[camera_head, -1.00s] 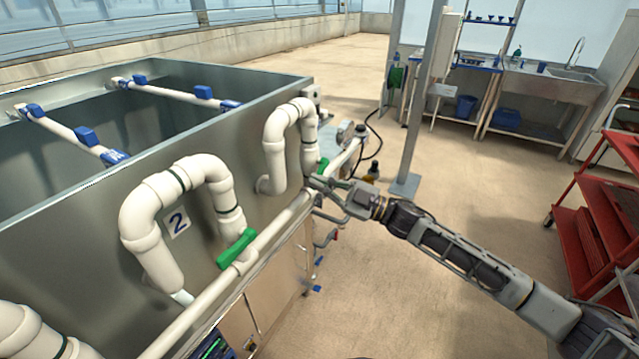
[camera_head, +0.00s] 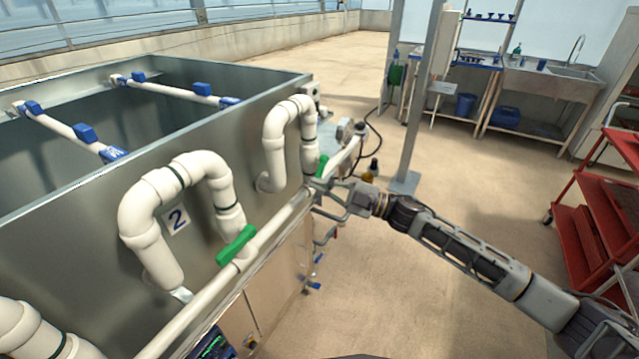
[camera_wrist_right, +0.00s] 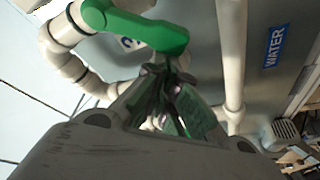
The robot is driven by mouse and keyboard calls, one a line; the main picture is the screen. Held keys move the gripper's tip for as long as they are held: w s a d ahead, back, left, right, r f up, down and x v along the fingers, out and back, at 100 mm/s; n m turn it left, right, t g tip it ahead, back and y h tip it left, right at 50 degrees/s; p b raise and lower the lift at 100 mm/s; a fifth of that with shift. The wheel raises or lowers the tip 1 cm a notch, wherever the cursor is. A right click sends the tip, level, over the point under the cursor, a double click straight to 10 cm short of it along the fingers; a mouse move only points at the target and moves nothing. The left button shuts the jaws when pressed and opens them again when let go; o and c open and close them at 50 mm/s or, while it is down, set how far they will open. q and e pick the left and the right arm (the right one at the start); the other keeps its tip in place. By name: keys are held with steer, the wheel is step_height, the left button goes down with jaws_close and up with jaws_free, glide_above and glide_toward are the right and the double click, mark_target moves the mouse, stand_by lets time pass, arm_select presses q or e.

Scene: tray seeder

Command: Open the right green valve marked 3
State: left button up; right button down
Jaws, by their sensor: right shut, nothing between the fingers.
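The far green valve handle (camera_head: 322,166) sits on the white pipe below the right-hand pipe loop. Its number is not visible in the head view. My right gripper (camera_head: 316,184) is shut and empty, just below and beside this handle. In the right wrist view, a green handle (camera_wrist_right: 150,30) lies just beyond the fingertips (camera_wrist_right: 168,75); I cannot tell whether they touch it. The fingers hide part of the pipe behind. My left gripper is not in view.
The nearer green valve (camera_head: 236,245) is beside the plate marked 2 (camera_head: 177,220). The long white pipe (camera_head: 270,236) runs along the metal tank (camera_head: 90,205). A blue WATER label (camera_wrist_right: 275,46) shows in the wrist view. Open floor lies to the right, before a red cart (camera_head: 590,220).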

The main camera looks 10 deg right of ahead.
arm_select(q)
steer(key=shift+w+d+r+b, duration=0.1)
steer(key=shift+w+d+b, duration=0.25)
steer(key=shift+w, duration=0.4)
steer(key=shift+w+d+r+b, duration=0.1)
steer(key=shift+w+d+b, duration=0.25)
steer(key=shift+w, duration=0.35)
arm_select(e)
steer(key=shift+w+d+f+n+g+h, duration=0.45)
steer(key=shift+f+n, duration=0.25)
steer(key=shift+n, duration=0.8)
steer(key=shift+w+d+f+n+g+h, duration=0.25)
steer(key=shift+w+f+n, duration=0.4)
steer(key=shift+n, duration=0.85)
steer(key=shift+w+d+f+n+g+h, duration=0.4)
steer(key=shift+f+n, duration=0.3)
steer(key=shift+n, duration=0.8)
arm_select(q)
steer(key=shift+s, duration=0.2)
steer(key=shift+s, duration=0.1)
